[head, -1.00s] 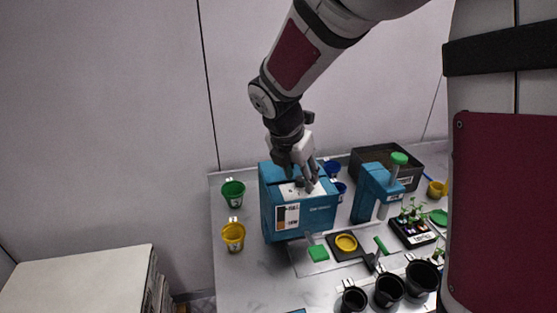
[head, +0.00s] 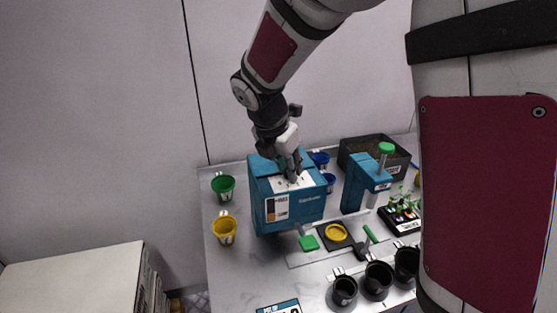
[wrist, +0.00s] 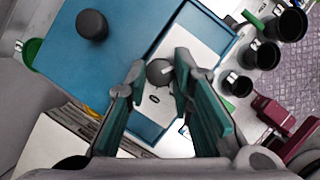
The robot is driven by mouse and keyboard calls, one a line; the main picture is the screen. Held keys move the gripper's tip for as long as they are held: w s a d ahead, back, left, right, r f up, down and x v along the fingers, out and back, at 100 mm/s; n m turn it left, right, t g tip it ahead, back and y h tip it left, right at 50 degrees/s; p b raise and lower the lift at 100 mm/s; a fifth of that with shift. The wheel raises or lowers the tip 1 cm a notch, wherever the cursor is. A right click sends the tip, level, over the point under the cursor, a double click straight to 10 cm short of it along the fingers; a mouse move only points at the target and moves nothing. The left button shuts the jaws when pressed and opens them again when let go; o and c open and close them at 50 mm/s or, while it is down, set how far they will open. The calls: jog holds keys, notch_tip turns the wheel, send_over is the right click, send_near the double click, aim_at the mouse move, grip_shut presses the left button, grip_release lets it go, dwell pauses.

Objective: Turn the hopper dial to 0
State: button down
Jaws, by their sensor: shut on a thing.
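The blue hopper box (head: 312,208) stands on the table below my arm, with a white panel on its top. The dial (wrist: 159,71) is a small round grey knob on that white panel (wrist: 190,62), with small dark marks beside it that are too small to read. My gripper (head: 291,177) points down at the panel. In the wrist view my gripper (wrist: 160,76) has its fingertips on both sides of the dial, shut on it. In the head view the fingers hide the dial.
A black knob (wrist: 92,25) rises from the blue top near the dial. Green (head: 223,188) and yellow (head: 224,231) cups stand left of the box, and blue cups (head: 328,183) behind it. A blue press (head: 357,185) stands right. Black cups (head: 378,279) line the front.

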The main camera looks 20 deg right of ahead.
jog(key=m, duration=0.2)
jog(key=m+g, duration=0.1)
jog(key=m, duration=0.1)
jog(key=m+g+h, duration=0.1)
jog(key=shift+w+m, duration=0.25)
jog(key=shift+m, duration=0.15)
jog(key=m+g, duration=0.1)
jog(key=m, duration=0.2)
jog(key=m+g+b, duration=0.1)
jog(key=m, duration=0.2)
jog(key=shift+w+g+y, duration=0.2)
jog(key=shift+g+y, duration=0.1)
jog(key=m+g, duration=0.1)
jog(key=m, duration=0.2)
jog(key=m+y+b, duration=0.1)
jog(key=m, duration=0.2)
jog(key=shift+w+d+m+g+y, duration=0.15)
jog(key=shift+m+g+y, duration=0.15)
jog(key=shift+m+g, duration=0.1)
jog(key=m+y, duration=0.1)
jog(key=m, duration=0.2)
jog(key=m+y, duration=0.1)
jog(key=m, duration=0.2)
jog(key=shift+d+g+b, duration=0.15)
jog(key=shift+g+b, duration=0.15)
jog(key=shift+b, duration=0.1)
jog(key=shift+m, duration=0.3)
jog(key=c, duration=1.4)
grip_release()
jog(key=shift+r, duration=0.1)
